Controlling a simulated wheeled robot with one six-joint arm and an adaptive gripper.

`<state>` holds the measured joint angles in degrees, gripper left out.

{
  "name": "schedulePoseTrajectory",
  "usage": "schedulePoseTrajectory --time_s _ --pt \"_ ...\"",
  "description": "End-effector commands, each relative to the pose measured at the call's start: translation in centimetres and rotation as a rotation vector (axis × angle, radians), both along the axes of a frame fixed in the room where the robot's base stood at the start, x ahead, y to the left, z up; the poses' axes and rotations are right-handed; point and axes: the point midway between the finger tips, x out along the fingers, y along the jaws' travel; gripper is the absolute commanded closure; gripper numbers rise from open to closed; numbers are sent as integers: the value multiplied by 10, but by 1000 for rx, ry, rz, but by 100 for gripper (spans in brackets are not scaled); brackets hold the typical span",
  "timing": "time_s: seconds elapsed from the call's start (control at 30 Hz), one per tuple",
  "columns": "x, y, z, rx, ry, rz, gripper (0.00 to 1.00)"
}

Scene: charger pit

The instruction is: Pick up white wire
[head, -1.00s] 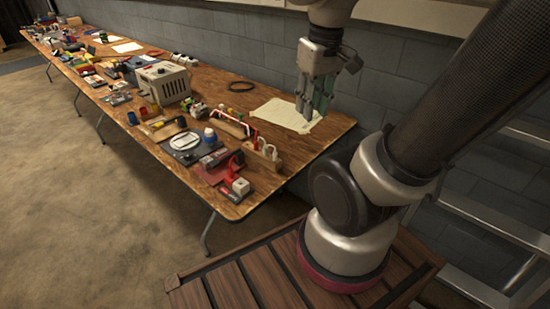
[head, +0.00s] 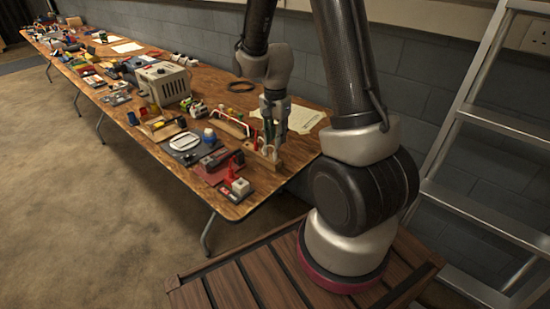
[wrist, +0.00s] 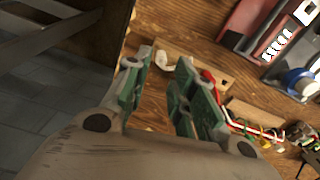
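A small wooden rack (head: 262,160) stands near the right end of the long table, with small white pieces in it. In the wrist view a white curled piece (wrist: 164,60), possibly the white wire, lies on the pale wooden rack (wrist: 205,72), seen between the fingertips. A red wire or cable (wrist: 209,82) runs beside the right finger, with thin white and red strands (wrist: 240,128) further along. My gripper (head: 271,143) is just above the rack and points down. Its green-padded fingers (wrist: 160,66) are apart with nothing held; contact with the rack cannot be told.
A yellowish paper sheet (head: 305,118) lies behind the gripper. A grey box (head: 163,82) is further along the crowded table. A ladder (head: 470,150) stands right.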

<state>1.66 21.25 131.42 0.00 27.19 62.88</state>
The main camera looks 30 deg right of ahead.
Motion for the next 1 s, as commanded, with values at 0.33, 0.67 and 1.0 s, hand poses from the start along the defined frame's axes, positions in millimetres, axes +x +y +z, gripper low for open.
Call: schedulePoseTrajectory --time_s 0.33,0.67,1.0 --pt "2 -1 -48 0 7 -1 74" --pt "3 -1 -73 0 2 0 74" --pt "3 -1 -72 0 2 1 100"
